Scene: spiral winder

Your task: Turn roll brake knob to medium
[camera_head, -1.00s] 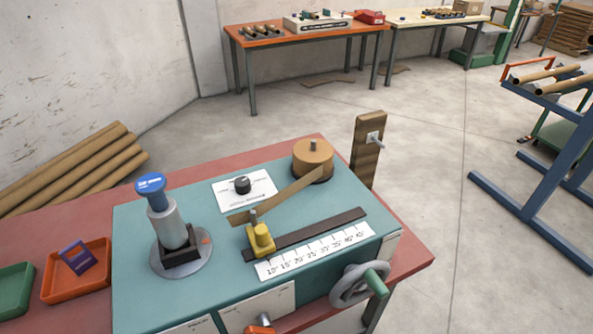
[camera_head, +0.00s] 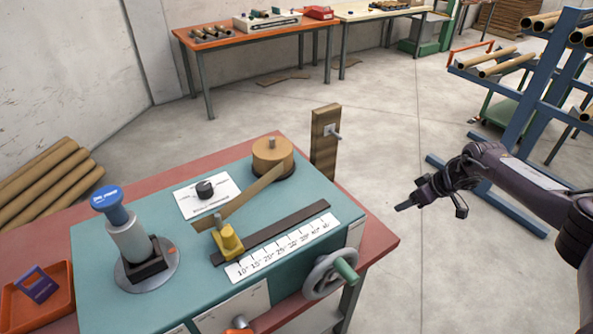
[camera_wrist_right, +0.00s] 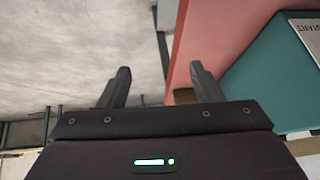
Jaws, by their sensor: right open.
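The roll brake knob (camera_head: 205,189) is a small black knob on a white label plate (camera_head: 222,205), on the teal top of the winder (camera_head: 95,245). Its pointer setting is too small to read. Behind it to the right sits a brown paper roll (camera_head: 272,157), with a paper strip running down toward the yellow guide (camera_head: 228,238). My right gripper (camera_head: 428,201) is in the air right of the bench, well apart from the knob. In the right wrist view its two fingers (camera_wrist_right: 160,85) are spread with nothing between them. My left gripper is not in view.
A wooden post (camera_head: 325,145) stands at the bench's back right corner. A handwheel (camera_head: 330,272) sticks out at the front right. The blue-capped mandrel (camera_head: 127,235) stands upright at left. A blue rack (camera_head: 545,100) with tubes stands beyond my right arm.

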